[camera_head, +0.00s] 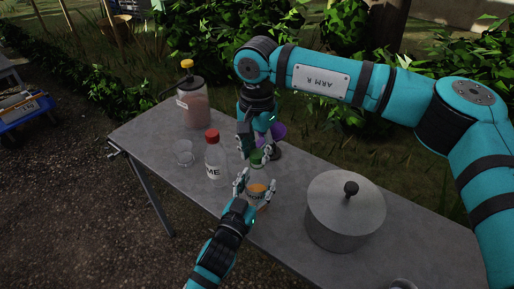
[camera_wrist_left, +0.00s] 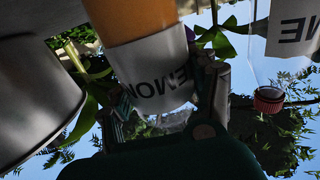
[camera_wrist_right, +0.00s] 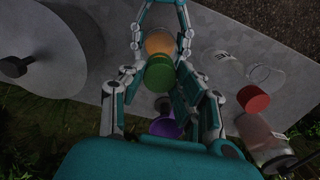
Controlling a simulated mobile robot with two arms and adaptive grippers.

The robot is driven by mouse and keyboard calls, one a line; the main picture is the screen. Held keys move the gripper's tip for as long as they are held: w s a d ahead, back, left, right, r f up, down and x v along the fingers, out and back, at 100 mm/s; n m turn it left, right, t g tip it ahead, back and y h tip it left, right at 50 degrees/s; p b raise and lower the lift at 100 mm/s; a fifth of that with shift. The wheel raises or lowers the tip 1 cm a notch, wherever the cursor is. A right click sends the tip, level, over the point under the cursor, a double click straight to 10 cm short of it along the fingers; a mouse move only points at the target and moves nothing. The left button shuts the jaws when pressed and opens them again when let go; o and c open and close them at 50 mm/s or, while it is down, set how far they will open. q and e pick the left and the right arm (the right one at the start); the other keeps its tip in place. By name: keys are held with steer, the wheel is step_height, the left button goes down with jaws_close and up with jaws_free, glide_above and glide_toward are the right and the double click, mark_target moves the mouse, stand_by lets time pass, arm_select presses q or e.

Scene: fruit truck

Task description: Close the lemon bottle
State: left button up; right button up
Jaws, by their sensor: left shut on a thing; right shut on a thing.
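The lemon bottle (camera_head: 257,203), with orange contents and a white label, stands among the fingers of my left gripper (camera_head: 256,190), which is shut on it. Its label (camera_wrist_left: 152,75) fills the middle of the left wrist view. My right gripper (camera_head: 256,154) is shut on a green cap (camera_head: 257,159) above the bottle. In the right wrist view the green cap (camera_wrist_right: 158,73) sits between the fingers, beside and partly over the orange bottle top (camera_wrist_right: 158,43). I cannot tell whether cap and bottle touch; the clear neck is hard to make out.
A yellow-topped jar (camera_head: 194,106) is at the back left. A purple object (camera_head: 278,131) is behind my right gripper. A large lidded pot (camera_head: 344,218) stands close on the right.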

arm_select(q)
jaws_close()
arm_select(e)
steer(key=shift+f, duration=0.45)
